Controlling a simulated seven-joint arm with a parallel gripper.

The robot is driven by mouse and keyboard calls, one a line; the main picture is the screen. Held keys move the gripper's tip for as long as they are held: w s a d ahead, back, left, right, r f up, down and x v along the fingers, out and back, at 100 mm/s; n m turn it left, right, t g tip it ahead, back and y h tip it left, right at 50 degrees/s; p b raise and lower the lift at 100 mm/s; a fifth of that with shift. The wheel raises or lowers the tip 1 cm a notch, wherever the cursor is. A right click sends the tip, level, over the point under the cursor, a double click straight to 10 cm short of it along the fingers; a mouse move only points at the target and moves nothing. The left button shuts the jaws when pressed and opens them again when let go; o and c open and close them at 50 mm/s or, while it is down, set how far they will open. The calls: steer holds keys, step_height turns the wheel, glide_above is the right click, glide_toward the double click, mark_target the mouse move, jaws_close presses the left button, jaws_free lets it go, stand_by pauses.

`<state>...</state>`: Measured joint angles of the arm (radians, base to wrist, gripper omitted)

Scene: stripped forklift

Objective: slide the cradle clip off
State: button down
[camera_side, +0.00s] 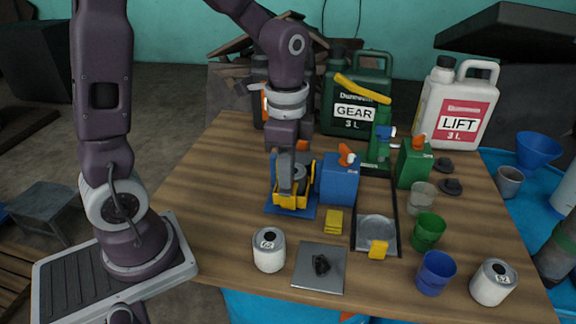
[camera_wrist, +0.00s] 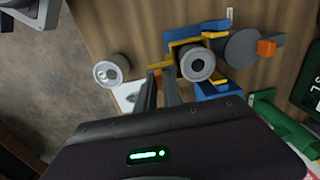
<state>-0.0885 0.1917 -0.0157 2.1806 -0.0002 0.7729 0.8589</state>
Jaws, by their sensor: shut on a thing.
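The yellow cradle clip (camera_side: 278,197) sits around a grey cylinder on a blue base plate (camera_side: 305,213), left of centre on the table. In the wrist view the yellow clip (camera_wrist: 185,43) runs along the side of the grey cylinder (camera_wrist: 197,64), with the blue base (camera_wrist: 179,33) beneath. My gripper (camera_side: 287,188) comes down from above at the cradle. In the wrist view my gripper's fingers (camera_wrist: 158,76) are shut on a yellow part of the clip left of the cylinder. The exact grip is partly hidden by the fingers.
A blue can (camera_side: 339,182) with an orange cap stands close right of the cradle. Yellow blocks (camera_side: 334,222), a tray (camera_side: 376,232), a white can (camera_side: 268,250) and cups (camera_side: 429,231) stand in front and right. Large jugs (camera_side: 357,90) stand behind. The table's left side is clear.

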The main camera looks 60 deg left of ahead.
steer(key=c, duration=1.5)
jaws_free()
steer(key=shift+o, duration=0.2)
step_height(320, 180, up, 7)
steer(key=shift+r, duration=0.1)
steer(key=s+d+r+n+t, duration=0.2)
steer(key=s+n+t, duration=0.3)
steer(key=s+n, duration=0.4)
steer(key=s+r, duration=0.1)
steer(key=s, duration=0.3)
steer(key=shift+s+r+t, duration=0.2)
steer(key=shift+s+t, duration=0.05)
steer(key=shift+t, duration=0.05)
